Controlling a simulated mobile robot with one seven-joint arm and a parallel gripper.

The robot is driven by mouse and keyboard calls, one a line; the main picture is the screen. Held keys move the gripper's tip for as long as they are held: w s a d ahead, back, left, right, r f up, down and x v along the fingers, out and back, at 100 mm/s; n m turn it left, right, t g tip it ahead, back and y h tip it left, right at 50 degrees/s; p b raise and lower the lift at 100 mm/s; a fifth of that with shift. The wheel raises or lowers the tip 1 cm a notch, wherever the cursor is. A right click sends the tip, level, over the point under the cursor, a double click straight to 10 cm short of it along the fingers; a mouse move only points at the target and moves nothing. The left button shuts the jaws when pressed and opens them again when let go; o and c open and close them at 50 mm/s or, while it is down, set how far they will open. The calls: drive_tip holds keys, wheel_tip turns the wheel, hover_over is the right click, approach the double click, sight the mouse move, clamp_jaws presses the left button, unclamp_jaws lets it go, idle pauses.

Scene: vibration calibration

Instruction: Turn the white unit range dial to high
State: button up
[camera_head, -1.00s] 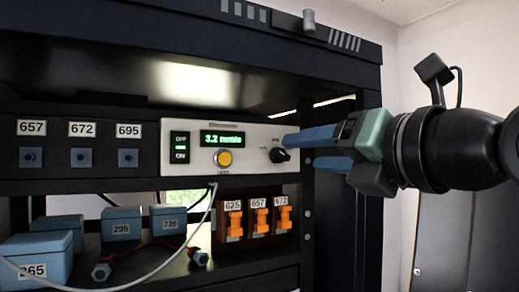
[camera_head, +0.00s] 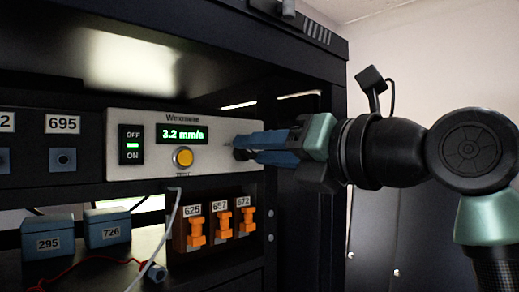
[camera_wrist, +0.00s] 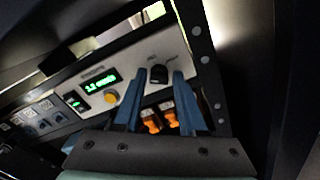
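The white unit (camera_head: 150,160) is mounted in the dark rack. Its green display reads 3.2 mm/s, with a yellow button (camera_head: 183,157) below. The black range dial (camera_wrist: 158,74) is at the unit's right end. In the head view the dial is mostly hidden by my gripper. My gripper (camera_head: 247,148) has its blue fingers apart, tips close to the panel. In the wrist view the dial shows between the fingertips (camera_wrist: 159,73), with a gap on each side. The dial's labels are too blurred to read.
Orange switches (camera_head: 220,224) labelled 625, 657 and 672 sit just below the unit. An OFF/ON switch (camera_head: 131,145) is at its left. Blue boxes (camera_head: 107,229) and a pale cable (camera_head: 166,225) are on the lower shelf. The rack's right post (camera_head: 310,230) stands close beside my gripper.

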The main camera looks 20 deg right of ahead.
clamp_jaws()
drive_tip(key=shift+m, duration=0.3)
drive_tip(key=m+b, duration=0.2)
drive_tip(key=m, duration=0.8)
drive_tip(key=shift+f+m, duration=0.15)
drive_tip(key=shift+m, duration=0.25)
drive_tip(key=m, duration=0.6)
drive_tip(key=shift+f+b, duration=0.1)
drive_tip(key=shift+b, duration=0.25)
drive_tip(key=m, duration=0.6)
drive_tip(key=shift+m, duration=0.4)
